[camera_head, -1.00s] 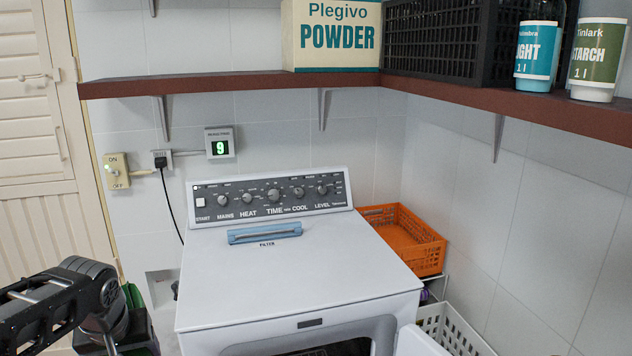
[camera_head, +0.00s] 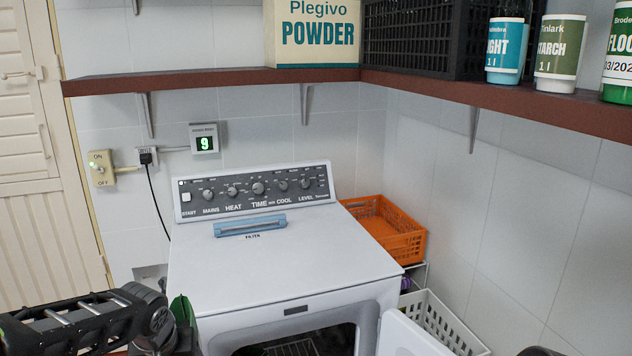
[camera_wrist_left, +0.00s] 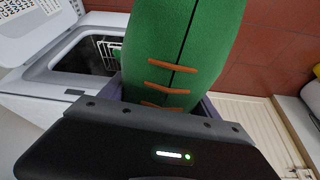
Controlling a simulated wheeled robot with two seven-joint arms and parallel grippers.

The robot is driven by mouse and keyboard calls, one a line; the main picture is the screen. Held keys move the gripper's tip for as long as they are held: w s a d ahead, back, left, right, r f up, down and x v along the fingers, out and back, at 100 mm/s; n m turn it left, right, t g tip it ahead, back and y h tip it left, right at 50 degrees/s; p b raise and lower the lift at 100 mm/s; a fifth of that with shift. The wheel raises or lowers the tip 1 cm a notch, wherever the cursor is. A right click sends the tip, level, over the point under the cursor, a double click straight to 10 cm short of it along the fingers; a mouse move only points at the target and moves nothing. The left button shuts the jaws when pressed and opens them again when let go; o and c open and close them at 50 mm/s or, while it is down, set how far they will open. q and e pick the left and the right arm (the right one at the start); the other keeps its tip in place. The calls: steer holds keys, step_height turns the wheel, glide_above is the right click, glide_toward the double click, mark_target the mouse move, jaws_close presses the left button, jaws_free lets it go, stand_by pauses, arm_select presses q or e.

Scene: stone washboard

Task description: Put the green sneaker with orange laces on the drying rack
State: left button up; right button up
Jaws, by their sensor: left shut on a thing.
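The green sneaker (camera_wrist_left: 185,40) with orange laces fills the upper middle of the left wrist view. My left gripper (camera_wrist_left: 160,98) is shut on it; the body of the gripper hides its lower end. In the head view a small green part of the sneaker (camera_head: 182,309) shows beside my left arm, left of the dryer. The drying rack (camera_head: 292,348), of pale wire, shows partly inside the dryer's open front, and its wires (camera_wrist_left: 107,50) also show in the left wrist view. My right gripper is not in view.
The white dryer (camera_head: 270,262) has its door (camera_head: 405,338) swung open to the right. An orange crate (camera_head: 408,246) and a white basket (camera_head: 445,325) stand at its right. A brown shelf (camera_head: 200,80) with bottles and a powder box runs above.

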arm_select(q)
steer(key=d+f+m, duration=0.2)
steer(key=d+f, duration=0.3)
steer(key=d, duration=0.3)
steer(key=shift+s+f+h, duration=0.25)
steer(key=shift+h, duration=0.15)
steer(key=shift+d, duration=0.1)
